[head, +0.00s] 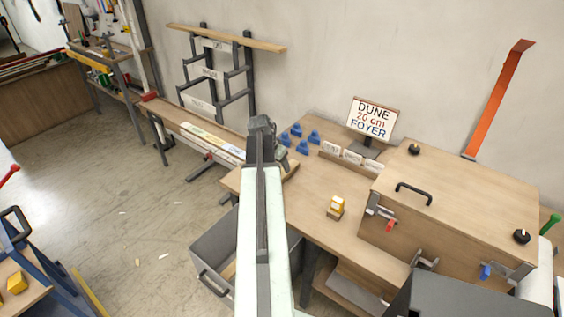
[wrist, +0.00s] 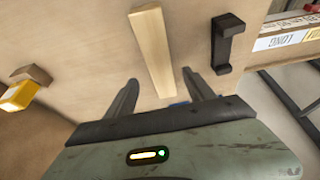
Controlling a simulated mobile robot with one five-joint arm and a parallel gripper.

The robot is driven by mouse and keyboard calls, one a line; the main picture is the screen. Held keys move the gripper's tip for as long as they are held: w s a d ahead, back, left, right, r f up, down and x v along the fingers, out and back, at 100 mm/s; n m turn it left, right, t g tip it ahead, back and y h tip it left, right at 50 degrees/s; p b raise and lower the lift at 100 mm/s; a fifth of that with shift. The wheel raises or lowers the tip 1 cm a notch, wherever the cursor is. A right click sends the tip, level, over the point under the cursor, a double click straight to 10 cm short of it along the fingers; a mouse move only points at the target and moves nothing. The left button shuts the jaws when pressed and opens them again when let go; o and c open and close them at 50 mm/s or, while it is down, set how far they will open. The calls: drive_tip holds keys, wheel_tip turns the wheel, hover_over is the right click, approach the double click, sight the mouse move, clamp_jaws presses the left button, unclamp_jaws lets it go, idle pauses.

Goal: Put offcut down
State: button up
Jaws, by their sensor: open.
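A pale wooden offcut (wrist: 153,48) lies on the brown bench top in the wrist view, just beyond my fingertips and roughly between their lines. My gripper (wrist: 159,80) is open, with its two dark fingers apart and nothing visibly held. In the head view my gripper (head: 268,135) is over the left part of the workbench (head: 335,195), and my arm hides part of that end. Whether a finger touches the offcut is not clear.
A dark bracket (wrist: 228,42) stands right of the offcut. Blue pieces (head: 302,137) and a sign (head: 373,118) are at the back. A grey bin (head: 215,250) is below the bench.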

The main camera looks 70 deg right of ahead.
drive_tip(key=p+v, duration=0.3)
drive_tip(key=v, duration=0.2)
drive_tip(key=shift+w+a, duration=0.1)
drive_tip(key=w+a+f+n+t+y, duration=0.1)
drive_tip(key=w+a+n, duration=0.4)
drive_tip(key=w+a, duration=0.8)
drive_tip(key=w+a+n+t+y, duration=0.1)
drive_tip(key=w+a+n, duration=0.4)
drive_tip(key=w+a, duration=0.8)
drive_tip(key=a+n+g+y, duration=0.1)
drive_tip(key=a+n, duration=1)
drive_tip(key=a, duration=2.6)
drive_tip(key=shift+s+a+f+y, duration=0.15)
drive_tip(key=shift+a+f+y, duration=0.2)
drive_tip(key=shift+y, duration=0.25)
drive_tip(key=shift+o, duration=0.5)
drive_tip(key=shift+a, duration=0.1)
